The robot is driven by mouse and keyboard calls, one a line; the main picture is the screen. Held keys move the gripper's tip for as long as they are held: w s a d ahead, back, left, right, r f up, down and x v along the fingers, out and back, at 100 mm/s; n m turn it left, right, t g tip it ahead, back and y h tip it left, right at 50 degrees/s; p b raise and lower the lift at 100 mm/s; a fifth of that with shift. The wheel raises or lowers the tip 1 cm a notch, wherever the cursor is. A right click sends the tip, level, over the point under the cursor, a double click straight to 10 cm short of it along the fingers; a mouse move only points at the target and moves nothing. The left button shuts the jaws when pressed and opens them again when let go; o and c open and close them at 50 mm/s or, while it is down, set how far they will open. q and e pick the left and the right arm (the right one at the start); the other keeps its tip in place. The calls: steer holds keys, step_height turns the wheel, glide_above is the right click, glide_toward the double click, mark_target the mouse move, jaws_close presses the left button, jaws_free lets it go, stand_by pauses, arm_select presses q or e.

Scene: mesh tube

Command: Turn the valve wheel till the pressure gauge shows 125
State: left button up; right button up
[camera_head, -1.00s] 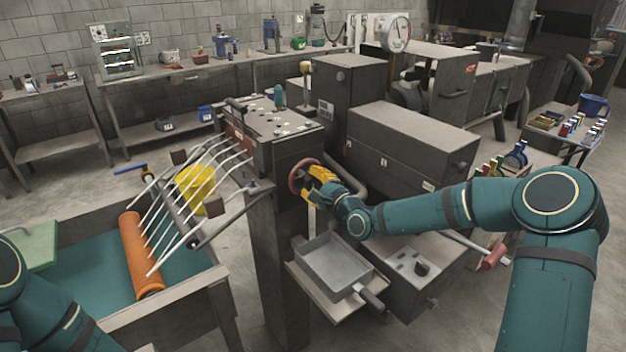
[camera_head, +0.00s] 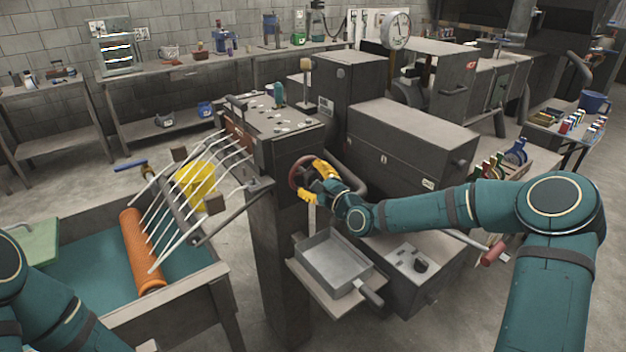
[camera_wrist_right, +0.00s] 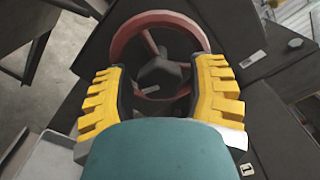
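The red valve wheel (camera_head: 296,176) is mounted on the front of the dark machine post; its rim and dark hub also show in the right wrist view (camera_wrist_right: 157,19). My right gripper (camera_head: 316,182) is at the wheel. In the right wrist view its two yellow fingers (camera_wrist_right: 160,75) stand wide apart, one on each side of the hub, overlapping the sides of the rim. Whether they touch the rim I cannot tell. The round white pressure gauge (camera_head: 396,30) stands at the back; its numbers are too small to read. My left gripper is outside the views; only its arm shows at lower left.
A grey pan (camera_head: 335,262) sits on a shelf below the wheel. Dark metal boxes (camera_head: 415,140) stand right of the post. At left are a trough (camera_head: 190,292) with an orange mesh tube (camera_head: 140,250) and several white rods (camera_head: 185,200).

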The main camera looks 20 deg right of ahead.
steer(key=shift+o, duration=0.3)
steer(key=shift+s+d, duration=0.1)
steer(key=shift+s, duration=0.1)
steer(key=v, duration=1.1)
steer(key=shift+s, duration=0.35)
steer(key=s+a+f+n+g, duration=0.4)
steer(key=a+f+n, duration=0.15)
steer(key=f, duration=0.45)
steer(key=s+a+f+n+g, duration=0.5)
steer(key=a+f, duration=0.2)
steer(key=f, duration=0.4)
steer(key=s+f+n+g+h, duration=0.1)
steer(key=s+f+n+g, duration=0.2)
steer(key=s, duration=0.4)
steer(key=s+a+f+n+g+h, duration=0.1)
steer(key=s+f+n+g, duration=0.2)
steer(key=s+f+n, duration=0.3)
steer(key=shift+s+a+f, duration=0.25)
steer(key=shift+s+f, duration=0.05)
steer(key=shift+s, duration=0.4)
stand_by(1.4)
